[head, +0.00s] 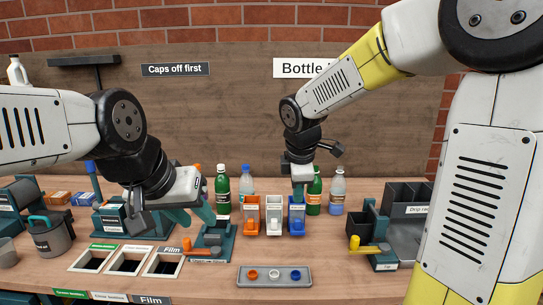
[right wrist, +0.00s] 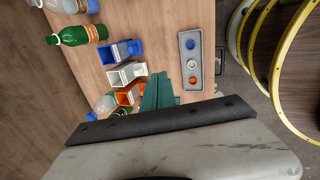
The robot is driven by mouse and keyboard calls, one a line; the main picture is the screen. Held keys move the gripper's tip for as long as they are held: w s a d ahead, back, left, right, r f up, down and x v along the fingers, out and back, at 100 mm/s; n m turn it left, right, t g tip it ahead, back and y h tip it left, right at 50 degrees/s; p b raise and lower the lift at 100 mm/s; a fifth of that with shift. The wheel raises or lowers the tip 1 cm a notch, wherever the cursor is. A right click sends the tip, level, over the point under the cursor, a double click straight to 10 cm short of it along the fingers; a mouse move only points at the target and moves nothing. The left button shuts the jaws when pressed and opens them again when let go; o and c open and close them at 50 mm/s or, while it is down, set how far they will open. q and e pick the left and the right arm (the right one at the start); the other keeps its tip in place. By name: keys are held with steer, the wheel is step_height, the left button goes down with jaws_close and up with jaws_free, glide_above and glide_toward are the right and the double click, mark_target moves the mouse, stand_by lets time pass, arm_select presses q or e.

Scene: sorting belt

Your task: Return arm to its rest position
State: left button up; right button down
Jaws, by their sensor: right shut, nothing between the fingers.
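My right gripper (head: 299,190) hangs fingers down above the blue bin (head: 296,222) in the head view. Its teal fingers are together and empty, and they also show in the right wrist view (right wrist: 160,90). My left gripper (head: 192,214) is at the left, beside the teal stand with the orange lever (head: 211,240). Its teal fingers look spread, with nothing seen between them. The white bin (head: 274,218) and orange bin (head: 250,220) stand left of the blue one. A grey tray (head: 244,283) in front holds an orange, a white and a blue cap.
Green and clear bottles (head: 222,190) stand behind the bins. A teal stand with a yellow lever (head: 372,249) and dark drop bins (head: 408,195) are at the right. Framed openings (head: 128,262) lie at the front left, near a grey mug (head: 48,238). Bare table lies around the tray.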

steer(key=s+d+r+m+t+y, duration=0.1)
steer(key=s+d+r+m, duration=0.1)
steer(key=s+m, duration=0.7)
steer(key=s+d+r+m+t+y, duration=0.1)
steer(key=s+d+r+m, duration=0.2)
steer(key=s+d+m, duration=0.2)
steer(key=s+m, duration=0.3)
steer(key=s, duration=0.1)
steer(key=shift+s+d+r+m, duration=0.25)
steer(key=shift+d+r+m, duration=0.05)
steer(key=shift+m, duration=0.1)
